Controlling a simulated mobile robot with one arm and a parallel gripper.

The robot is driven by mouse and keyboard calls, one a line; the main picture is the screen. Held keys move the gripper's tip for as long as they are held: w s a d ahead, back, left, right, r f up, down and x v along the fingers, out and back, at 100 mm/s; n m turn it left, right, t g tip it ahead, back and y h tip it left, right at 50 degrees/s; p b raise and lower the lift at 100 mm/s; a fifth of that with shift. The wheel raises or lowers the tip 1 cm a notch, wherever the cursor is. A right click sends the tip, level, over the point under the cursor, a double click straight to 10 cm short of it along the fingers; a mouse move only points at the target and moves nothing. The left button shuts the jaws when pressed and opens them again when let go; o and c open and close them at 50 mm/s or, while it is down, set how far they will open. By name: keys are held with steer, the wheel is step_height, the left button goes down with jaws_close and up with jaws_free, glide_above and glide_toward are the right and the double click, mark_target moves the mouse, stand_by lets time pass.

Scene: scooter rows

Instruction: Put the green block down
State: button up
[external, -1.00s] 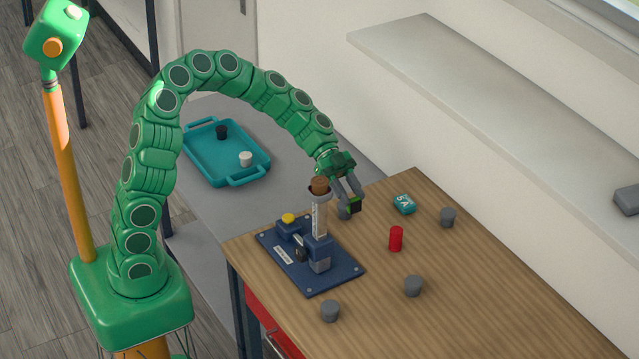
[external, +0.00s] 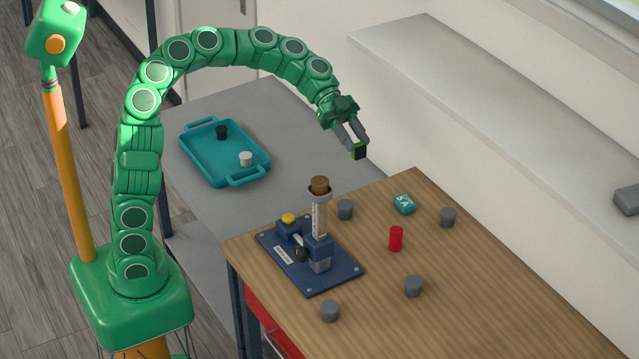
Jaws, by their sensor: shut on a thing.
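My gripper (external: 357,147) is in the air above the back edge of the wooden table (external: 520,290). Its grey fingers are shut on a small green block (external: 359,153), which looks dark on one side. The fingers hide part of the block. Block and fingers are clear of the table and of everything on it.
A teal tray (external: 200,165) holds a black and a white piece on the grey counter (external: 275,105).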

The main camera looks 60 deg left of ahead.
steer(key=w+a+f+n+t+y, duration=0.4)
steer(key=w+f+n+t+y, duration=0.3)
steer(key=w+f+n+t, duration=0.7)
steer(key=w+a+f+n+g+y, duration=0.2)
steer(key=w+a+f+n+y, duration=0.1)
steer(key=a+f+n+y, duration=0.25)
steer(key=shift+m+y, duration=0.35)
steer(key=shift+m, duration=0.4)
steer(key=shift+w+a+f, duration=0.1)
steer(key=shift+a+f, duration=0.15)
steer(key=shift+f, duration=1.05)
steer(key=shift+s+a+f, duration=0.1)
steer(key=shift+a+f, duration=0.2)
steer(key=shift+f, duration=1)
steer(key=shift+w+a+f, duration=0.1)
steer(key=shift+a+f, duration=0.15)
steer(key=shift+f, duration=1.05)
steer(key=o, duration=1)
steer(key=shift+v, duration=3.8)
